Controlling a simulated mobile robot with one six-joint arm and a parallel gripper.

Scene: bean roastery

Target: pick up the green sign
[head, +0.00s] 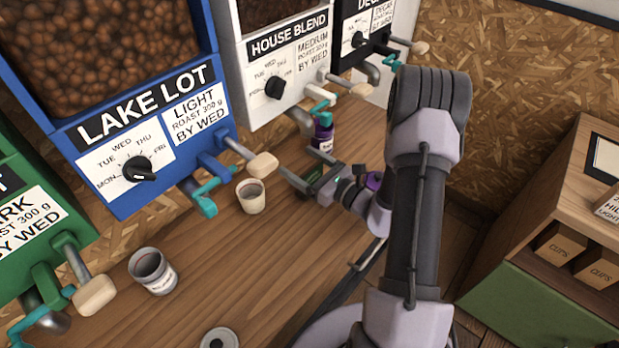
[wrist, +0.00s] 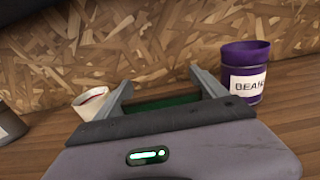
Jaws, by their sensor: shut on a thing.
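My gripper (head: 299,165) is over the wooden counter, below the white House Blend dispenser. It is shut on the green sign (head: 314,177), of which only a small dark green part shows. In the wrist view my gripper (wrist: 160,82) has one finger on each side of the green sign (wrist: 166,103). The sign's lower part is hidden behind the gripper body, and no writing on it can be read.
A white cup (head: 252,198) stands left of my gripper and a purple tin (head: 322,136) just behind it. A grey tin (head: 152,272) stands farther left. Dispenser levers, such as the wooden one (head: 263,165), jut out close by. The counter's front middle (head: 240,270) is clear.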

